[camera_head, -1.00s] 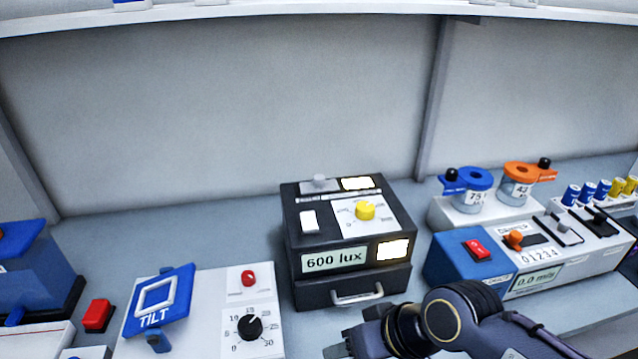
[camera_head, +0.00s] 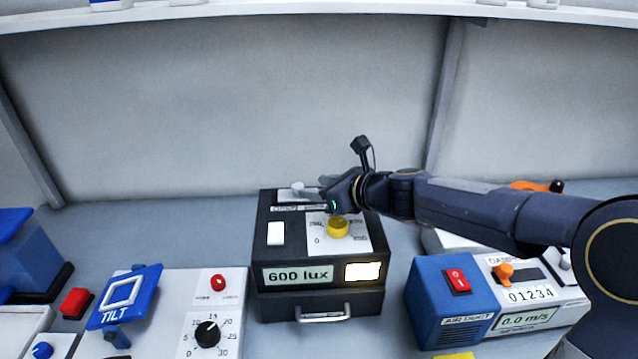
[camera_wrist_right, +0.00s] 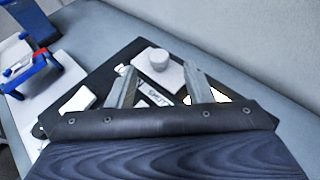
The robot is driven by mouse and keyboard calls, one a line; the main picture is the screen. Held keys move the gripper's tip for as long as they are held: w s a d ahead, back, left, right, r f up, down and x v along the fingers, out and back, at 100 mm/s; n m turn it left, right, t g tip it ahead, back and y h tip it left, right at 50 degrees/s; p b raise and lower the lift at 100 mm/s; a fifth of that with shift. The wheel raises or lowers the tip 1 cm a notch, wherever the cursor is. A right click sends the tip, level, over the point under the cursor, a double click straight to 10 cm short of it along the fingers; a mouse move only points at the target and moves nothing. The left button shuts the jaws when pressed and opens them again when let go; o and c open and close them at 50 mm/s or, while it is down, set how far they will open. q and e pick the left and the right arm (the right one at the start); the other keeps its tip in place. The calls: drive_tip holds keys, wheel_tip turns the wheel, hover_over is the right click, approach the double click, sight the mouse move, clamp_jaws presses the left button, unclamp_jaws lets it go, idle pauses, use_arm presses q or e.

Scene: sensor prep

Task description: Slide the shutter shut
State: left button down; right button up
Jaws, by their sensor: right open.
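The light box (camera_head: 263,228) is black and stands in the middle of the bench. On its top rear lies the light grey shutter plate (camera_head: 288,196) with a round knob; the knob (camera_wrist_right: 158,57) also shows in the right wrist view. A bright lit patch (camera_wrist_right: 222,97) shows at the right of the plate, and part of a "SHUT" label is visible. My left gripper is out of view.
The box carries a yellow dial (camera_head: 337,228), a white rocker switch (camera_head: 276,233), a 600 lux display (camera_head: 297,275) and a drawer handle (camera_head: 322,315). A blue tilt stand (camera_head: 125,297) is at left. A blue air unit (camera_head: 440,300) stands at right, below my right arm.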

sight(299, 186)
drive_tip(key=x, duration=0.7)
drive_tip(key=shift+s, duration=0.1)
clamp_jaws()
